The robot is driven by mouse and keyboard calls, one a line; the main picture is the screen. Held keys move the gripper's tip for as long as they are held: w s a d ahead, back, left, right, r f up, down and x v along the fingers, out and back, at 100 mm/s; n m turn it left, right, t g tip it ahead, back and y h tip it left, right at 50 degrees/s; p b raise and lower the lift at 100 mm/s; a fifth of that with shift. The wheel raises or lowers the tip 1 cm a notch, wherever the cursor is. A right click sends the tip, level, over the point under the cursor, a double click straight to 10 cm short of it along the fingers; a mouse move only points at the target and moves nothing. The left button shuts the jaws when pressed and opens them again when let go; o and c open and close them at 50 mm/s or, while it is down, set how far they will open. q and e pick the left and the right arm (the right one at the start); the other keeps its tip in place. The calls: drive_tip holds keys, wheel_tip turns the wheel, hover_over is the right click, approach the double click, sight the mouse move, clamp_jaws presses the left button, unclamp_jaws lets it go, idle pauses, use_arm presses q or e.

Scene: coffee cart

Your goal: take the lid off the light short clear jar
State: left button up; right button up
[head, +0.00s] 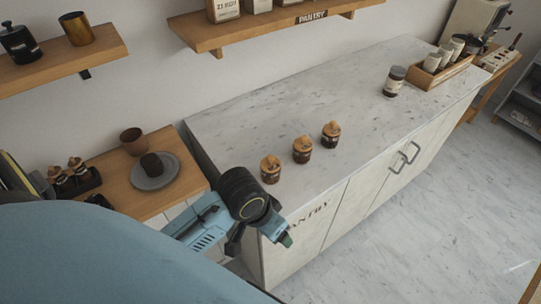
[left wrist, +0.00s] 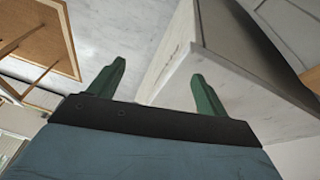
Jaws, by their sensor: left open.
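Three short jars with wooden knobbed lids stand in a slanting row on the marble counter (head: 290,100): a near-left jar (head: 270,170), a middle jar (head: 302,151) and a far-right jar (head: 331,136). All look dark-filled and lidded. I cannot tell which is the light one. My left gripper (head: 282,236) is at the counter's near left end, below and in front of the near-left jar, touching no jar. In the left wrist view my left gripper (left wrist: 155,85) has its two green fingers apart with nothing between them. My right gripper is out of view.
A wooden side table (head: 182,192) with a grey plate (head: 140,182) and a brown cup (head: 131,141) is at left. Shelves hang above. The counter's middle is clear.

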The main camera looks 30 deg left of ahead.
use_arm(q)
drive_tip(key=w+a+r+g, duration=0.15)
drive_tip(key=w+r, duration=0.25)
drive_tip(key=w, duration=0.5)
wheel_tip(320, 180, up, 9)
drive_tip(key=n+g+y, duration=0.1)
drive_tip(key=n+y, duration=0.1)
drive_tip(key=n, duration=0.2)
hover_over(271, 157)
drive_tip(key=f, duration=0.7)
drive_tip(key=shift+w+d+f, duration=0.1)
drive_tip(key=shift+w+d, duration=0.15)
drive_tip(key=shift+w, duration=0.05)
drive_tip(key=shift+s+a+f+p, duration=0.15)
drive_tip(key=shift+f+p, duration=0.05)
drive_tip(key=shift+f, duration=1.15)
drive_tip(key=shift+s+a+f+p, duration=0.15)
drive_tip(key=shift+f+p, duration=0.05)
drive_tip(key=shift+f, duration=1.1)
drive_tip(key=c, duration=1.1)
